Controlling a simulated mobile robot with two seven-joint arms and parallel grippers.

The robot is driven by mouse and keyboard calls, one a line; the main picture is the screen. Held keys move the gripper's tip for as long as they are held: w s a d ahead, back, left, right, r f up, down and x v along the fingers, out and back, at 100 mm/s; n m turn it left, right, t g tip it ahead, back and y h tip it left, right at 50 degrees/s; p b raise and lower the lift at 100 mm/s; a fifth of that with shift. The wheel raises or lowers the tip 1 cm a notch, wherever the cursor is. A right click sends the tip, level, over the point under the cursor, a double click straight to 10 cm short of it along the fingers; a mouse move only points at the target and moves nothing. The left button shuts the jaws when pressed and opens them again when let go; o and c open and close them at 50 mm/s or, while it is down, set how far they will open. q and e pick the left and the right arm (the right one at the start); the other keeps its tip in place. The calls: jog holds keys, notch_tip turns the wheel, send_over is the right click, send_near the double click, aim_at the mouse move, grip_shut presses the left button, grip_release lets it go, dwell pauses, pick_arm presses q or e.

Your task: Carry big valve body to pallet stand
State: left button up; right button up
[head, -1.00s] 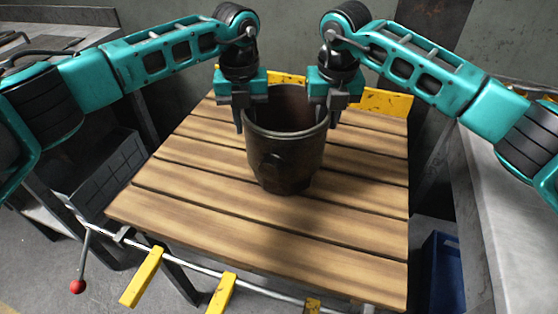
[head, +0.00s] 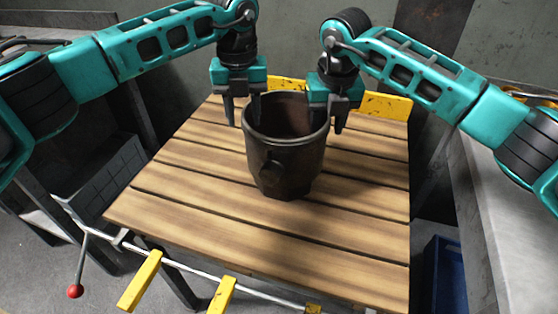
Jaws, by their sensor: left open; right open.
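The big valve body (head: 286,160) is a dark, bucket-like metal piece, open at the top. It stands upright on the wooden slatted top of the pallet stand (head: 230,221), toward the back middle. My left gripper (head: 243,121) is open at the left rear of the valve body's rim, with its fingers pointing down. My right gripper (head: 333,128) is open at the right rear of the rim, also pointing down. Both look empty. The valve body hides part of the near fingertips, so I cannot tell if any finger touches it.
Yellow stops (head: 385,105) edge the back of the stand. A metal rail with yellow bars (head: 140,281) and a red-knobbed lever (head: 75,291) runs along the front. A grey bench (head: 490,230) is at right, a blue bin (head: 446,275) below it. The front slats are clear.

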pick_arm(q)
notch_tip(320, 180, up, 8)
jog(key=shift+r, duration=0.3)
pick_arm(e)
jog(key=r, duration=0.4)
jog(key=s+r, duration=0.1)
jog(key=r, duration=0.7)
jog(key=shift+s+d, duration=0.1)
jog(key=shift+s, duration=0.3)
pick_arm(q)
jog(key=shift+s, duration=0.1)
pick_arm(e)
jog(key=shift+f, duration=0.1)
